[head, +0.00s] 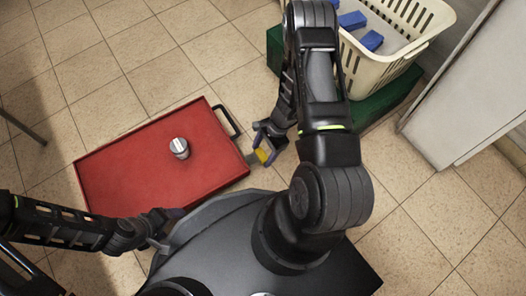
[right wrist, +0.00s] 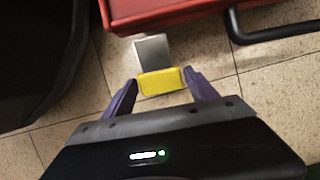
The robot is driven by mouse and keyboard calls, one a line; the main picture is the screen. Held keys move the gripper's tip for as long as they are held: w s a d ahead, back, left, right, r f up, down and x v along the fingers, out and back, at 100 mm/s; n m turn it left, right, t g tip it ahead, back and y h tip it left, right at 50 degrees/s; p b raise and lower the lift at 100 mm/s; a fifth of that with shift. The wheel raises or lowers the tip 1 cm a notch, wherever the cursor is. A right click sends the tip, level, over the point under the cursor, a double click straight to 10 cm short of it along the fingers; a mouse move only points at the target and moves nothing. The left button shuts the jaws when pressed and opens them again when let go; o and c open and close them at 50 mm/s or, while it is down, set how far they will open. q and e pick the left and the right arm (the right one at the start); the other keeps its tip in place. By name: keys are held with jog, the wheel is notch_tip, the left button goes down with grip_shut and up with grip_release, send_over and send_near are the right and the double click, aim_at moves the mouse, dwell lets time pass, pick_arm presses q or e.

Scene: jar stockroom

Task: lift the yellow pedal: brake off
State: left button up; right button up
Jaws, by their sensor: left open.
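The yellow pedal (head: 262,156) sits on a short grey plate at the right edge of the red cart (head: 110,178), low near the floor. In the right wrist view the yellow pedal (right wrist: 161,83) lies between the tips of my right gripper (right wrist: 160,80). The purple fingers are apart, one on each side of it, with a small gap at the left and very little at the right. In the head view my right gripper (head: 268,142) is at the pedal. My left gripper (head: 165,230) is open and empty at the cart's near edge.
A silver-lidded jar (head: 180,148) stands on the red cart. The cart has a black handle (head: 228,122) at its right end, close to my right forearm. A cream basket (head: 400,62) with blue blocks stands on a green base (head: 385,106). A white cabinet (head: 460,90) stands right; tiled floor is open.

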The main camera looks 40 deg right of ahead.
grip_shut()
dwell(0.5)
